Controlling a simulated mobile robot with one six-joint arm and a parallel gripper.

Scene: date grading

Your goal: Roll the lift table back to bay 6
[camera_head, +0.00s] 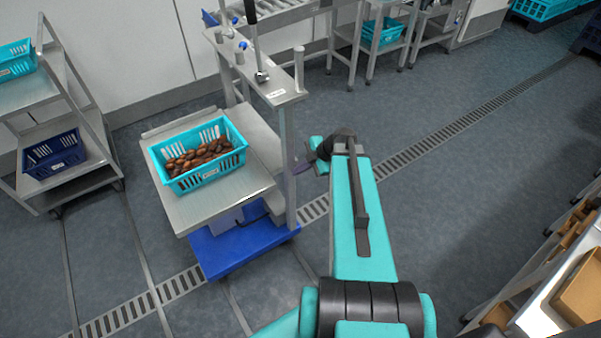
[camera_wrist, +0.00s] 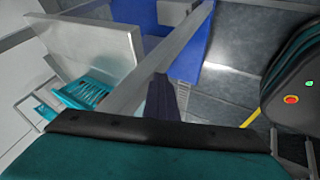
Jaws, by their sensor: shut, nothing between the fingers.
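The lift table stands left of centre in the head view, with a steel platform (camera_head: 222,197), a blue base (camera_head: 236,250) and upright steel posts at its back and right. A teal basket (camera_head: 183,185) of brown dates sits on the platform. My gripper (camera_head: 303,164) is beside the right post (camera_head: 287,165), shut and empty. In the wrist view its dark fingers (camera_wrist: 165,98) lie close to a slanting steel bar (camera_wrist: 150,62), with the blue base (camera_wrist: 217,50) beyond. I cannot tell whether they touch the bar. No bay number is readable.
A steel shelf cart (camera_head: 88,180) with teal and navy baskets stands at the left. A floor drain grate (camera_head: 405,155) crosses the floor diagonally. Steel stands (camera_head: 353,45) line the back. A bench with a cardboard box (camera_head: 580,290) is at the lower right. Floor at the right is clear.

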